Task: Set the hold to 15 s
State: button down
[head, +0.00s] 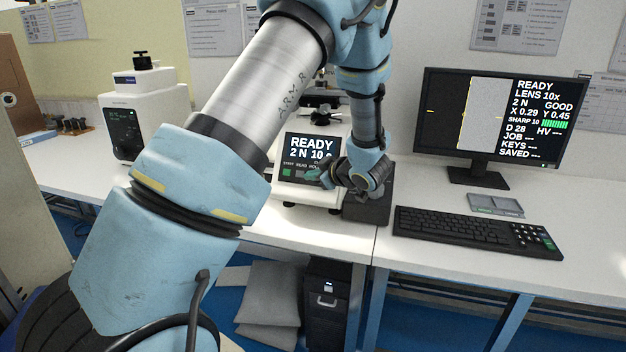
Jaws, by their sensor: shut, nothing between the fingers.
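The hardness tester (303,196) stands on the white bench in the middle, partly behind my arm. Its screen (312,147) reads READY and 2 N 10, with the end of the second line cut off by my arm. A row of small keys sits under the screen, with a green one (287,172) at the left labelled START. My gripper (314,177) is shut and empty, with its tips in front of the right part of this key row. My fingers hide the keys there, and I cannot tell whether they touch one.
A monitor (500,120) at the right reads READY, LENS 10x, 2 N. A black keyboard (475,232) and a small grey case (495,204) lie before it. Another white tester (135,125) stands at the left. The bench's right front is clear.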

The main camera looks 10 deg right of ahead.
jog(key=shift+w+d+f, duration=0.25)
jog(key=shift+w+f, duration=0.1)
jog(key=shift+w, duration=0.2)
dwell(1.8)
jog(key=shift+w+d+f, duration=0.15)
jog(key=shift+w+d, duration=0.05)
jog(key=shift+w, duration=0.1)
jog(key=shift+w+d+f, duration=0.1)
jog(key=shift+w+f, duration=0.1)
dwell(0.6)
jog(key=shift+r, duration=0.1)
jog(key=shift+s+a+r+p, duration=0.3)
jog(key=shift+s+p, duration=0.05)
jog(key=shift+s, duration=0.2)
dwell(0.3)
jog(key=s+r, duration=0.1)
jog(key=s+a+p, duration=0.1)
jog(key=s+a+r, duration=0.1)
jog(key=shift+s+r+p, duration=0.3)
jog(key=shift+s, duration=0.1)
